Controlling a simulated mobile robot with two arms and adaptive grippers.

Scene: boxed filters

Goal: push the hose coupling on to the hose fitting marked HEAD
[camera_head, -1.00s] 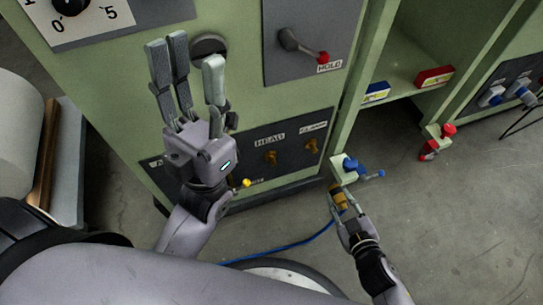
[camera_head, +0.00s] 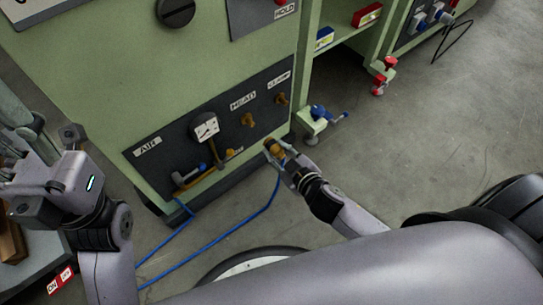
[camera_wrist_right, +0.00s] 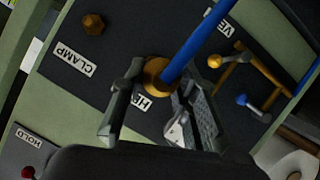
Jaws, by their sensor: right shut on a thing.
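The brass hose coupling (camera_head: 275,147) is held in my right gripper (camera_head: 281,158), with the blue hose (camera_head: 272,200) trailing from it. In the head view it is in front of the dark panel's lower edge, below and right of the brass HEAD fitting (camera_head: 248,120), apart from it in the picture. In the right wrist view the coupling (camera_wrist_right: 157,75) is between the fingers of my right gripper (camera_wrist_right: 160,108). It partly covers the HEAD label (camera_wrist_right: 142,103), and the HEAD fitting is hidden there. My left gripper (camera_head: 45,135) is at the left edge, fingers spread, empty.
The CLAMP fitting (camera_head: 281,98) is right of HEAD. A gauge (camera_head: 206,128) and a pipe with a blue valve (camera_head: 202,167) are to the left. A green bracket with a blue clamp (camera_head: 318,118) juts out at the right.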

